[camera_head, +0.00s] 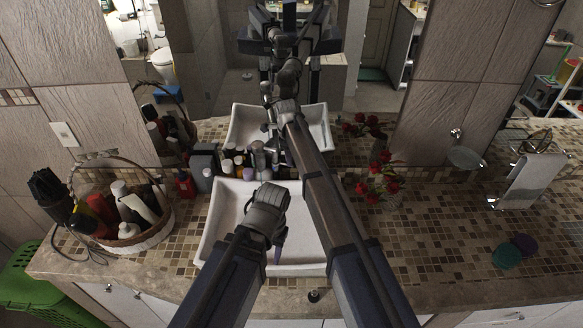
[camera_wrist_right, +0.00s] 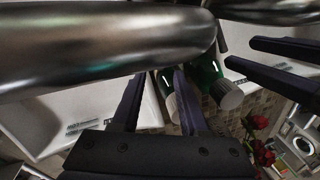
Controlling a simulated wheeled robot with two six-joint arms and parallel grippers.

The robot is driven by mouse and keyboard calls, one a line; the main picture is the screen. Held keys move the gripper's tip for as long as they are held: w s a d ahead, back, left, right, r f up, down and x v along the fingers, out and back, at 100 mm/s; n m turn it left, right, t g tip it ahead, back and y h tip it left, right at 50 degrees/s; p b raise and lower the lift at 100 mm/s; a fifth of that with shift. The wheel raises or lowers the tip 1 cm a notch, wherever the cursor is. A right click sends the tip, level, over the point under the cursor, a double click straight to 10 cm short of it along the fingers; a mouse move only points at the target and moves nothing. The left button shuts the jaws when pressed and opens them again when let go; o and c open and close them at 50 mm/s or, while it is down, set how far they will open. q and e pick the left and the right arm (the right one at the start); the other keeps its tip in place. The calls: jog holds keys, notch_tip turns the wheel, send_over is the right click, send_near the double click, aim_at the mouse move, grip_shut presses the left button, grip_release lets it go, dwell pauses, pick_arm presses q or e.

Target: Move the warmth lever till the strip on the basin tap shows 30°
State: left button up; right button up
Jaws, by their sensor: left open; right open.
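The white basin (camera_head: 222,215) is set in the tiled counter. A large shiny metal tube (camera_wrist_right: 90,50), apparently part of the basin tap, crosses the top of the right wrist view close to the camera. In the head view my right arm hides most of the tap. I cannot make out the warmth lever or any number on the strip. My left gripper (camera_head: 278,248) is open and empty over the basin, pointing down.
Small bottles (camera_head: 235,160) stand behind the basin, and a wicker basket (camera_head: 150,237) of bottles stands left. Red flowers (camera_head: 378,180) are right of my right arm. A mirror behind reflects the basin and my arms. The counter's right front is mostly clear.

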jog(key=f+b, duration=0.2)
jog(key=f, duration=0.1)
jog(key=shift+w+d+f, duration=0.1)
jog(key=shift+w+f, duration=0.05)
jog(key=shift+w, duration=0.2)
grip_shut()
dwell(1.2)
